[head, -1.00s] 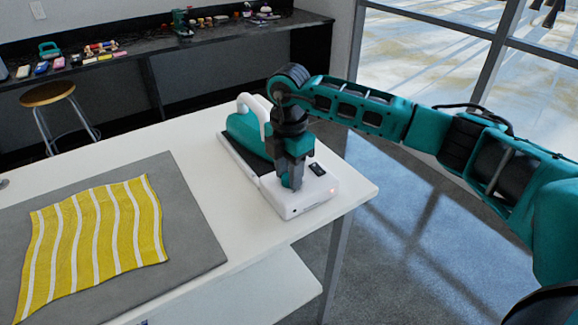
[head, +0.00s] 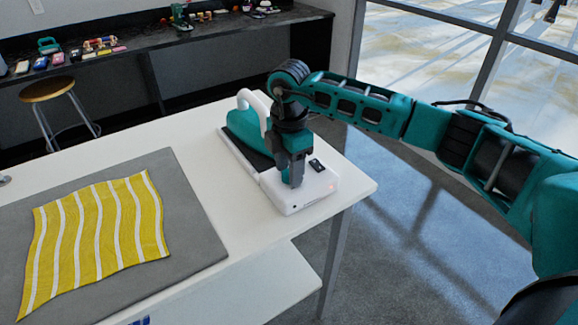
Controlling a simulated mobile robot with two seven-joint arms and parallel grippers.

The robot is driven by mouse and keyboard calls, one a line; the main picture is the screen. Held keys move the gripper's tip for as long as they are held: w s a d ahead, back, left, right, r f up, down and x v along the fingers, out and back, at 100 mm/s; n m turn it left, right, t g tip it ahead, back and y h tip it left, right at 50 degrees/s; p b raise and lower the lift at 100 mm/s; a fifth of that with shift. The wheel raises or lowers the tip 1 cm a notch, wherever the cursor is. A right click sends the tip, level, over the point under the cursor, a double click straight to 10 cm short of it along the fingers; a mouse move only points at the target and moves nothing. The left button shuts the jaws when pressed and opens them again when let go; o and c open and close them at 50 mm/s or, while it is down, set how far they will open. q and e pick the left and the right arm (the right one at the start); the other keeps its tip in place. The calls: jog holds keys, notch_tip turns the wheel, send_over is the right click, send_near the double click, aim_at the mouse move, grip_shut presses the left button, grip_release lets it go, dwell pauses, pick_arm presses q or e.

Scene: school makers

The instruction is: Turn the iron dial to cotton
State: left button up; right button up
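The iron (head: 243,128) is teal with a white handle. It rests on its station (head: 320,186), which has a dark plate and a white front part, near the right end of the white table. My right gripper (head: 294,183) points down over the white front part, with its fingertips at or just above the top surface. The fingers look close together, but whether they are shut or hold the dial I cannot tell. The dial itself is hidden, probably behind the fingers. A small dark panel (head: 317,165) shows just right of the gripper. My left gripper is out of view.
A yellow and white striped cloth (head: 95,230) lies on a grey mat (head: 198,237) at the left of the table (head: 245,228). A wooden stool (head: 46,89) stands behind. A dark counter (head: 215,38) with small items runs along the back wall.

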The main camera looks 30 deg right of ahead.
jog(key=shift+o, duration=1)
notch_tip(320, 180, up, 13)
jog(key=shift+f, duration=0.1)
